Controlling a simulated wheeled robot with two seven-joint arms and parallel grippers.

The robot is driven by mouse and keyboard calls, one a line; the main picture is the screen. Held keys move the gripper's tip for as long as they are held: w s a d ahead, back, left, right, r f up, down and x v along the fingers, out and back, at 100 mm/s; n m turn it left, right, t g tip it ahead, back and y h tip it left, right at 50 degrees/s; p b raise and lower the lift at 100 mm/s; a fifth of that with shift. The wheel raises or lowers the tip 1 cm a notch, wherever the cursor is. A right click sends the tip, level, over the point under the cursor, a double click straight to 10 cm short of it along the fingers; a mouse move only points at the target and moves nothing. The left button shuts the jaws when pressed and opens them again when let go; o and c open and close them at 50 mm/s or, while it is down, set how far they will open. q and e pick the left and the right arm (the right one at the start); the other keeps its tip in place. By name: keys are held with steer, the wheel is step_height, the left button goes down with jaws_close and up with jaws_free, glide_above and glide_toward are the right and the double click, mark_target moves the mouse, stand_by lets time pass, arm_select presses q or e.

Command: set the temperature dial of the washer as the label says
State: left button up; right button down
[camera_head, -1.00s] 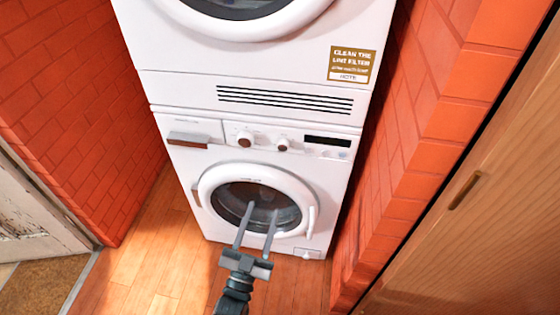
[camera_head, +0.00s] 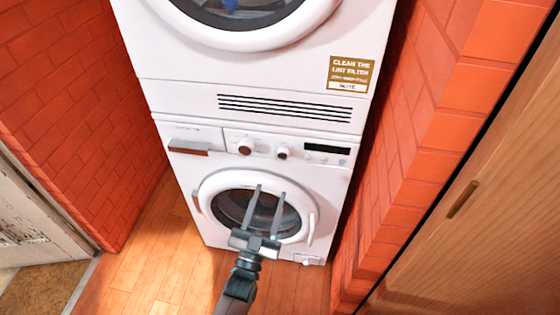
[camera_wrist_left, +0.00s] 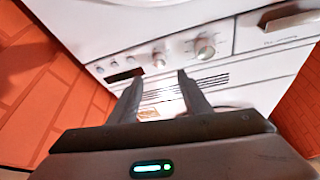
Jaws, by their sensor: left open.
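The white washer (camera_head: 228,172) stands below a white dryer. Its panel has a larger left dial (camera_head: 245,147) and a smaller right dial (camera_head: 282,152); I cannot tell which is the temperature dial, and no settings are readable. Both also show upside down in the left wrist view, the larger one (camera_wrist_left: 205,49) and the smaller one (camera_wrist_left: 158,61). My left gripper (camera_head: 270,191) is open and empty, fingers pointing up in front of the round door, below the dials in the picture. It also shows in the left wrist view (camera_wrist_left: 158,79). My right gripper is not in view.
A gold label (camera_head: 350,74) on the dryer (camera_head: 180,93) reads "clean the lint filter"; its smaller print is unclear. A dark display (camera_head: 327,149) is right of the dials, a drawer (camera_head: 190,140) left. Brick walls (camera_head: 75,110) (camera_head: 420,150) flank the machines closely.

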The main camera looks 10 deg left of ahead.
mark_target(282, 156)
arm_select(q)
steer(key=p+x, duration=0.1)
steer(key=x, duration=0.9)
steer(key=shift+w+r, duration=0.15)
steer(key=shift+w, duration=0.2)
steer(key=c, duration=1)
